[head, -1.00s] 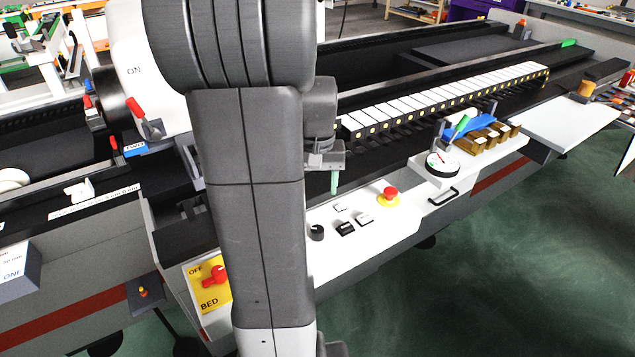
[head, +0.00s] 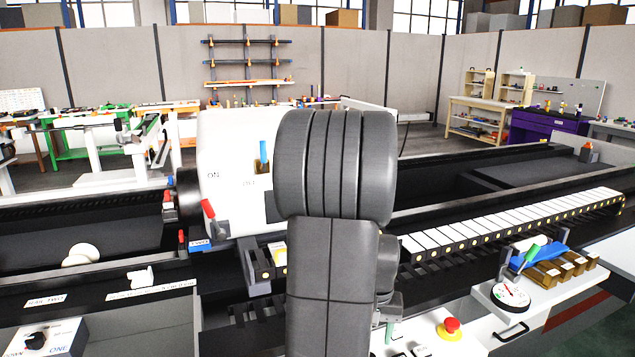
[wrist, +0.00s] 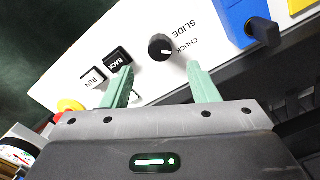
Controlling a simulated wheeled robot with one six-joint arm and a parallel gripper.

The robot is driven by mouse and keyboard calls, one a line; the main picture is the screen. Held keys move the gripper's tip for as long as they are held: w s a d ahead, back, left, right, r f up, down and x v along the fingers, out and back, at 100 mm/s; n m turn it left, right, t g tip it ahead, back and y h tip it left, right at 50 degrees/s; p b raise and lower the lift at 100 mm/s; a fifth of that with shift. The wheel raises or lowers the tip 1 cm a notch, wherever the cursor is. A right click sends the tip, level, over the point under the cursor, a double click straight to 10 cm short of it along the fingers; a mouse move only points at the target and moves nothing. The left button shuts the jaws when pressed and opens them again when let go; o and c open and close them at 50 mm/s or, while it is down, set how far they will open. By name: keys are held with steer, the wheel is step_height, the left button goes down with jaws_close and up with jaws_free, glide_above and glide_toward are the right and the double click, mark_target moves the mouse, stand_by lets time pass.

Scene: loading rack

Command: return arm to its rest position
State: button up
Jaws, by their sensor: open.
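My gripper (wrist: 160,70) is open and empty in the wrist view, its two green fingers spread apart. It is over the white control panel (wrist: 75,55); a black knob (wrist: 162,47) marked SLIDE and CHUCK shows between the fingers. Black BACK (wrist: 118,60) and white RUN (wrist: 92,77) buttons lie beside the left finger. In the head view my arm stands upright in the middle and hides most of my gripper. One green finger (head: 389,332) shows low beside it, above the panel. Whether the fingers touch the panel is not clear.
A red stop button (head: 450,326) and a dial gauge (head: 510,295) stand right of my arm. A row of white-topped blocks (head: 510,225) runs along the machine. A white housing (head: 235,160) stands behind my arm. A blue part (wrist: 238,18) is near the right finger.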

step_height(320, 180, down, 7)
steer(key=shift+r, duration=0.1)
stand_by(0.5)
step_height(320, 180, up, 14)
step_height(320, 180, down, 14)
steer(key=shift+s+f, duration=0.1)
steer(key=shift+n, duration=0.4)
steer(key=shift+r+n+p, duration=0.2)
steer(key=shift+n+p, duration=0.1)
steer(key=shift+n, duration=0.5)
steer(key=n+p, duration=0.2)
steer(key=n, duration=0.4)
steer(key=shift+r, duration=0.1)
step_height(320, 180, up, 10)
steer(key=shift+r, duration=0.15)
